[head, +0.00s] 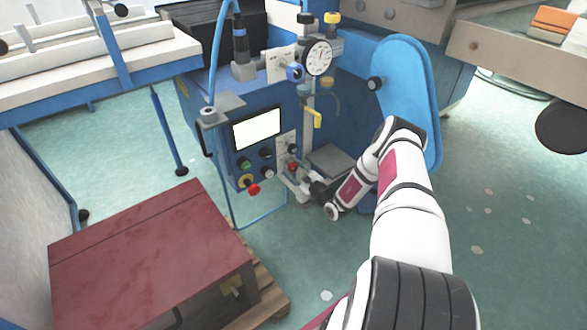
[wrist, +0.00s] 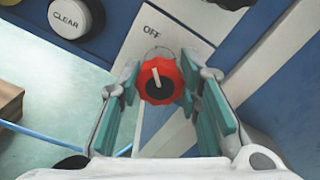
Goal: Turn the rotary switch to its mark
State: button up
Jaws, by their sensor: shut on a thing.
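The rotary switch (wrist: 159,82) is a red scalloped knob with a dark centre and a white pointer line. It sits on a pale plate on the blue machine panel. The pointer line points up and slightly left in the wrist view, towards the printed word OFF (wrist: 151,31). The red knob also shows small in the head view (head: 292,167). My gripper (wrist: 160,78) is shut on the knob, with one green-padded finger on either side. In the head view my gripper (head: 299,186) reaches the lower right of the panel. Other marks around the knob cannot be made out.
A white CLEAR button (wrist: 68,18) is to the left of the knob. A lit screen (head: 257,129), a gauge (head: 318,58) and a yellow lever (head: 314,117) are on the machine above. A dark red chest (head: 150,260) stands on a pallet at the lower left.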

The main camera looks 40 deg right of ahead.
jog(key=o, duration=1.1)
jog(key=shift+o, duration=0.2)
jog(key=s, duration=1.2)
jog(key=shift+d, duration=0.2)
